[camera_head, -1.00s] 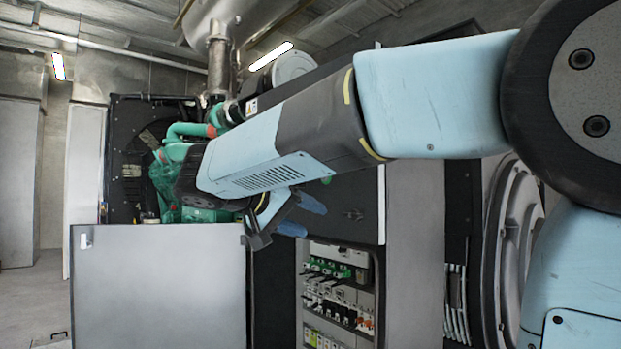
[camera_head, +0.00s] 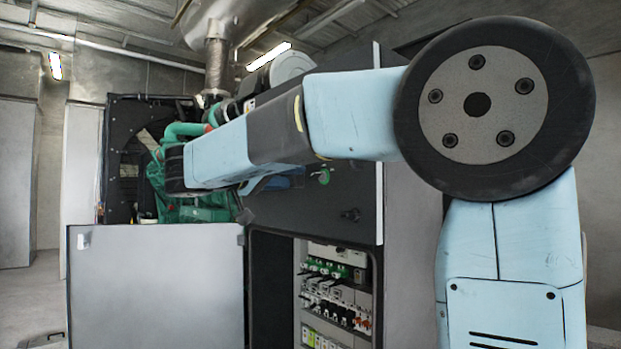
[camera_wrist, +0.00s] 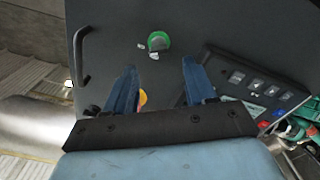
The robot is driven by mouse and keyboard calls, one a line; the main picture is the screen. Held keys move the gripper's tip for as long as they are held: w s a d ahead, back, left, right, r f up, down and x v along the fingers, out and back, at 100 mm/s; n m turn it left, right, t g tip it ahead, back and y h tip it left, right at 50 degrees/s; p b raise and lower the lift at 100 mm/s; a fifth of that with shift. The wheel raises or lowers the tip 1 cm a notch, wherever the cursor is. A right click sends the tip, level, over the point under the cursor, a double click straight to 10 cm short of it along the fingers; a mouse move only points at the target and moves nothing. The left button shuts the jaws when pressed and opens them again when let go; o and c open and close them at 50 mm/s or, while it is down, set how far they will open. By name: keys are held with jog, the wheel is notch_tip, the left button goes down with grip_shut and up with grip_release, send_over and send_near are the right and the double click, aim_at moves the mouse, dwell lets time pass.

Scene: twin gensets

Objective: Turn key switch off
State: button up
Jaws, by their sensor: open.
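The key switch (camera_wrist: 158,41) shows in the wrist view as a green round mount with a small grey key piece at its left side, on a dark panel (camera_wrist: 120,35). In the head view my arm hides most of the gripper.
A controller with buttons (camera_wrist: 255,92) sits on the panel at right. A yellow-orange part (camera_wrist: 142,98) shows beside the left finger. A dark handle (camera_wrist: 80,55) is at left. In the head view, an open cabinet door (camera_head: 155,285) and breakers (camera_head: 335,290) lie below; a latch (camera_head: 350,214) is near.

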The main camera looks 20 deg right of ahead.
aim_at(310, 177)
jog(key=x, duration=0.6)
jog(key=shift+w+d, duration=0.15)
jog(key=shift+d, duration=0.15)
grip_shut()
